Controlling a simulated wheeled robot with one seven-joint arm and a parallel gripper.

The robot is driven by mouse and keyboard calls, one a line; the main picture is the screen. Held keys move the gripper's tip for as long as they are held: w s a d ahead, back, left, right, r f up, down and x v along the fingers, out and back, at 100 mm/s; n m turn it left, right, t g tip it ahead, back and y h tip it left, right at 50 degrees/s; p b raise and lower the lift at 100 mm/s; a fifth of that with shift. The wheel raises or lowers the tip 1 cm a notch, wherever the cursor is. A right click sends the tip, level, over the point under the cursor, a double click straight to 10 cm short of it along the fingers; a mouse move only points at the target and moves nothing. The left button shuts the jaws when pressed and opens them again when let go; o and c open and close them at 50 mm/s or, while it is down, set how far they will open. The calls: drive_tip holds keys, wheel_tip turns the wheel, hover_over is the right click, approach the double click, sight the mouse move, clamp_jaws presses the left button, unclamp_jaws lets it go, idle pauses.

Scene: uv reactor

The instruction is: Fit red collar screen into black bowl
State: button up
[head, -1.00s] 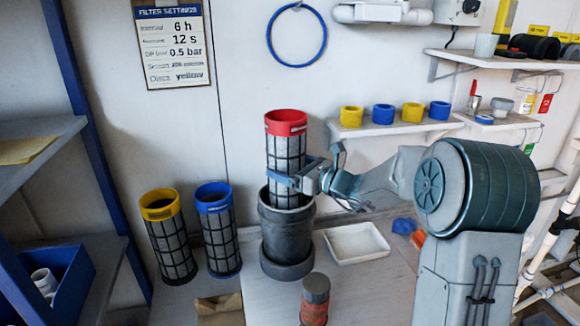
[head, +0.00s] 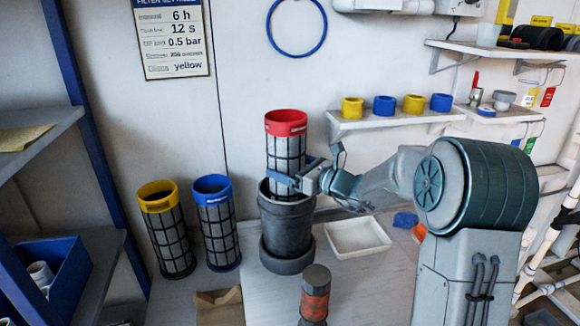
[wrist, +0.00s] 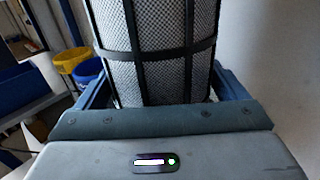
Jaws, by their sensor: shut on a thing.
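The red collar screen (head: 287,152) is a grey mesh cylinder in a black grid with a red ring on top. It stands upright over the black bowl (head: 286,228), its lower end hidden behind the bowl's front rim and apparently inside the mouth. My gripper (head: 288,181) is shut on the screen's side just above the rim, reaching in from the right. In the wrist view the mesh of the screen (wrist: 152,60) fills the space between the two blue fingers (wrist: 160,88). How deep the screen sits is not visible.
A yellow collar screen (head: 166,235) and a blue collar screen (head: 216,228) stand left of the bowl. A white tray (head: 357,250) lies to the right. A dark-topped red cylinder (head: 315,293) stands in front. A shelf with colored rings (head: 397,122) hangs behind.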

drive_tip(key=shift+f+b, duration=0.85)
drive_tip(key=shift+f, duration=0.25)
drive_tip(key=o, duration=0.9)
drive_tip(key=b+v, duration=0.1)
drive_tip(key=v, duration=1.3)
drive_tip(key=shift+r, duration=0.1)
drive_tip(key=shift+a, duration=0.1)
